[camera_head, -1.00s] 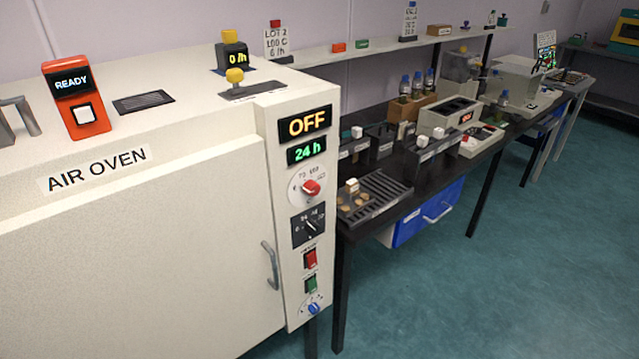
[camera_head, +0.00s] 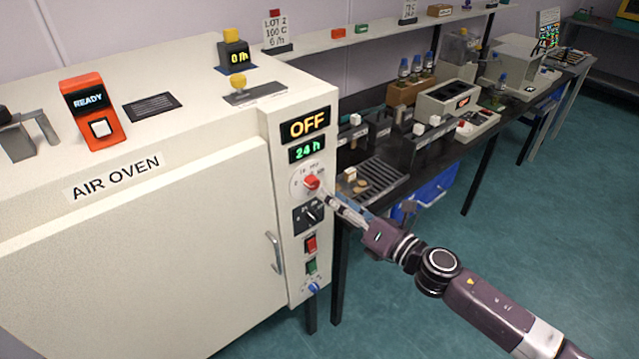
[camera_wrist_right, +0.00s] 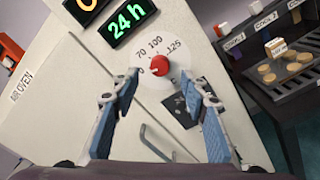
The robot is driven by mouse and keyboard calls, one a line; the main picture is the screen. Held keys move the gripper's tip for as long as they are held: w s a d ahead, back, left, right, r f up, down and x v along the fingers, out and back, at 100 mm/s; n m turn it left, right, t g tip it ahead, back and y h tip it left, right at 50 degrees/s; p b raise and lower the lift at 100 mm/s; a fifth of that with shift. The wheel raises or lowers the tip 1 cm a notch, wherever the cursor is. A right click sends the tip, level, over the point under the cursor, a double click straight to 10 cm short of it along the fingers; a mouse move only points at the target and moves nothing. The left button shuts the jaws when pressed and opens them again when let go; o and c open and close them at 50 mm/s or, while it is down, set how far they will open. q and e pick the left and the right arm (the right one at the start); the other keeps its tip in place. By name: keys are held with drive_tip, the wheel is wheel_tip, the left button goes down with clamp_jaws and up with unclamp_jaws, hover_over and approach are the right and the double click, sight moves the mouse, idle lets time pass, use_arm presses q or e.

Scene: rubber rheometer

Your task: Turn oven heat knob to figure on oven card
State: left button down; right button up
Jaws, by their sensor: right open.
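The red heat knob (camera_head: 311,183) sits on a white dial on the air oven's (camera_head: 160,240) front panel. The right wrist view shows the knob (camera_wrist_right: 160,65) with dial figures 0, 70, 100 and 125; its pale mark seems to face the 0 side. The oven card (camera_head: 279,32) stands behind the oven top and reads LOT 2, 100 C, 6 h. My right gripper (camera_head: 330,196) is open in front of the panel; in the wrist view its fingers (camera_wrist_right: 155,88) spread either side below the knob, apparently not gripping it. My left gripper is not in view.
The display reads OFF (camera_head: 305,125), with 24 h below. A black dial (camera_head: 310,216), red switch (camera_head: 311,244), green switch (camera_head: 311,267) and blue knob (camera_head: 314,288) lie below the heat knob. The door handle (camera_head: 275,253) juts out left. A dark bench (camera_head: 400,180) stands right.

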sight(316, 185)
drive_tip(key=p+x, duration=0.1)
drive_tip(key=x, duration=0.4)
drive_tip(key=shift+w+a, duration=0.25)
drive_tip(key=shift+w, duration=0.05)
clamp_jaws()
